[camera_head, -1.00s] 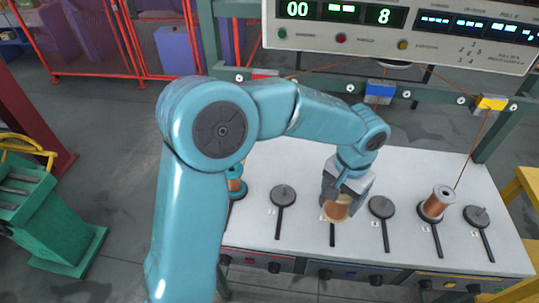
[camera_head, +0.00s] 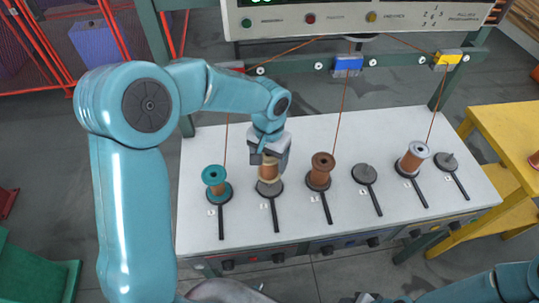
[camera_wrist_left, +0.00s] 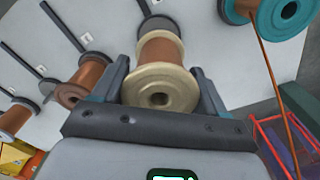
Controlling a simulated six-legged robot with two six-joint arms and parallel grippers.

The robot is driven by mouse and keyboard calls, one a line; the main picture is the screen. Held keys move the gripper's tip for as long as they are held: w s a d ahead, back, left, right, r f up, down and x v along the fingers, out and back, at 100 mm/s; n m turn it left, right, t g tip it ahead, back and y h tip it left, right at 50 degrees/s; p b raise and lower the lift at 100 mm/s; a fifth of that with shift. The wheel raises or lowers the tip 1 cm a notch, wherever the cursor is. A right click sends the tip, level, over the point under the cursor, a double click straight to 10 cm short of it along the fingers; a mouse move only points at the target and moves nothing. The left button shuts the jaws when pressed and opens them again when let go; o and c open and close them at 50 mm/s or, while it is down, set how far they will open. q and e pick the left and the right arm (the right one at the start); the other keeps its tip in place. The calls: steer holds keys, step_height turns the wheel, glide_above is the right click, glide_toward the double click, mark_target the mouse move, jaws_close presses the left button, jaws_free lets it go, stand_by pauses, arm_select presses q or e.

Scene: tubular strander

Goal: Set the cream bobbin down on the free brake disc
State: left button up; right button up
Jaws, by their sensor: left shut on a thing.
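The cream bobbin (camera_head: 268,171), wound with copper wire, is upright in my left gripper (camera_head: 269,157), which is shut on it. In the left wrist view the cream bobbin (camera_wrist_left: 160,84) shows between the two fingers. It stands over the second brake disc from the left (camera_head: 268,189), with no other bobbin on that disc. In the wrist view part of this dark disc (camera_wrist_left: 158,24) shows beyond the bobbin's far end. I cannot tell whether bobbin and disc touch. My right arm shows at the lower right; its gripper is at most a sliver at the bottom edge.
A teal bobbin (camera_head: 213,178) stands on the disc to the left, a brown bobbin (camera_head: 321,168) on the disc to the right. A pale grey bobbin (camera_head: 413,157) stands farther right. Two other discs (camera_head: 365,174) are bare. Wires run up from the standing bobbins to a green rail.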

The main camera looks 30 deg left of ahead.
mark_target(271, 171)
arm_select(q)
step_height(271, 171, down, 3)
steer(key=shift+w+f+b, duration=0.1)
steer(key=shift+b, duration=0.75)
steer(key=shift+d+f+b, duration=0.15)
steer(key=shift+f+b, duration=0.55)
steer(key=shift+f, duration=0.35)
steer(key=shift+f+b, duration=0.3)
steer(key=shift+b, duration=0.15)
steer(key=shift+r, duration=0.1)
steer(key=o, duration=1.5)
steer(key=shift+o, duration=0.2)
